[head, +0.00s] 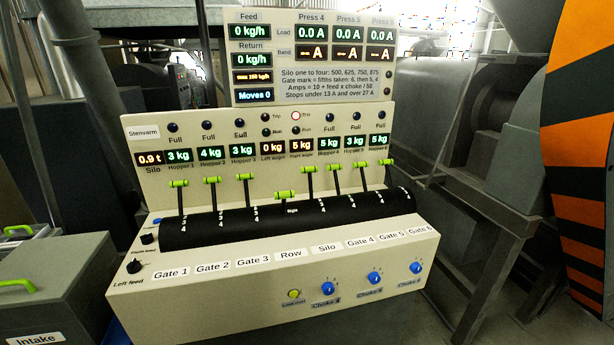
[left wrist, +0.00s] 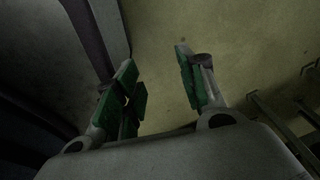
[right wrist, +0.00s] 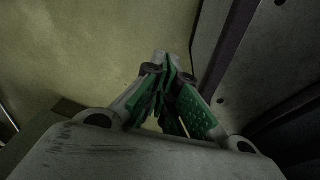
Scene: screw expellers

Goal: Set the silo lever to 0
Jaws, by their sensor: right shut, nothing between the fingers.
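The silo lever (head: 309,170) has a green grip on a dark stem. It is fifth from the left in the row on the black curved drum (head: 290,216), above the label "Silo" (head: 327,247). Its grip stands high, while the neighbouring Row lever (head: 285,195) sits lower. The scale position at the silo lever's foot is too small to read. Neither gripper shows in the head view. My left gripper (left wrist: 162,85) is open and empty in the left wrist view, over bare floor. My right gripper (right wrist: 167,80) is shut and empty in the right wrist view.
Gate levers with green grips, such as Gate 3's (head: 247,177) and Gate 4's (head: 334,165), stand close on both sides. Blue choke knobs (head: 328,288) sit on the front panel. A grey Intake box (head: 55,285) stands at left, an orange-black striped part (head: 585,150) at right.

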